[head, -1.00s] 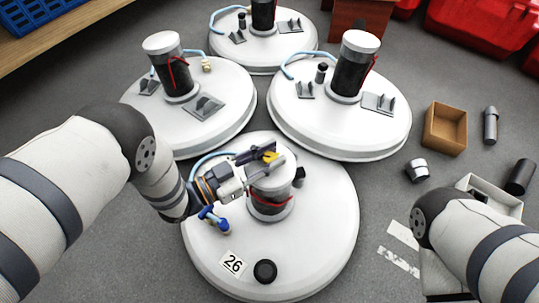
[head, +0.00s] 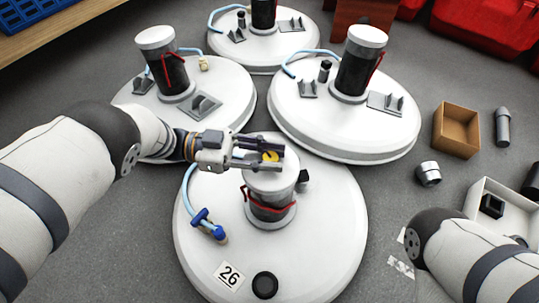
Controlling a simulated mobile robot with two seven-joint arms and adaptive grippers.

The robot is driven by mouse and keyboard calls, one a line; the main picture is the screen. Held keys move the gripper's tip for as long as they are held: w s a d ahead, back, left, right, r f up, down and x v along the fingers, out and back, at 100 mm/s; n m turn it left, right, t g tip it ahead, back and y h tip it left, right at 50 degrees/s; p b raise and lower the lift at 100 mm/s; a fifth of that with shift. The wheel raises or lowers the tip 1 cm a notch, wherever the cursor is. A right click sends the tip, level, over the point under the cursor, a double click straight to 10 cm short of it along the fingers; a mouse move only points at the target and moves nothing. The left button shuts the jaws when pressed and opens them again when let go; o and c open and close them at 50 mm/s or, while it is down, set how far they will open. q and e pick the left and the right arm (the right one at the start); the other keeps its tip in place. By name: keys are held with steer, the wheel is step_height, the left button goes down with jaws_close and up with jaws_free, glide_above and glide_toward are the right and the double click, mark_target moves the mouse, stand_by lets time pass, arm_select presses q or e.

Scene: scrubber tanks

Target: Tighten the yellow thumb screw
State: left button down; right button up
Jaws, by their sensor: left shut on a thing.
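The yellow thumb screw (head: 270,157) sits on top of the white cap (head: 270,180) of the dark cylinder (head: 270,206) on the nearest round tank (head: 325,240). My left gripper (head: 272,156) reaches in from the left, level over the cap. Its two dark fingers lie on either side of the yellow screw and are shut on it. The fingers hide part of the screw. My right arm shows at the lower right, but its gripper is out of the picture.
Several more white tanks with similar cylinders stand behind. A blue valve (head: 207,222) with a light blue hose is on the near tank's left side. A cardboard box (head: 457,130) and a white bin (head: 508,192) lie at right.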

arm_select(q)
steer(key=shift+d+r+g, duration=0.15)
steer(key=shift+r+g, duration=0.05)
steer(key=shift+g, duration=0.1)
steer(key=c, duration=1.3)
jaws_free()
steer(key=w+a, duration=0.1)
steer(key=a, duration=0.6)
steer(key=shift+w+a, duration=0.15)
steer(key=shift+a, duration=0.1)
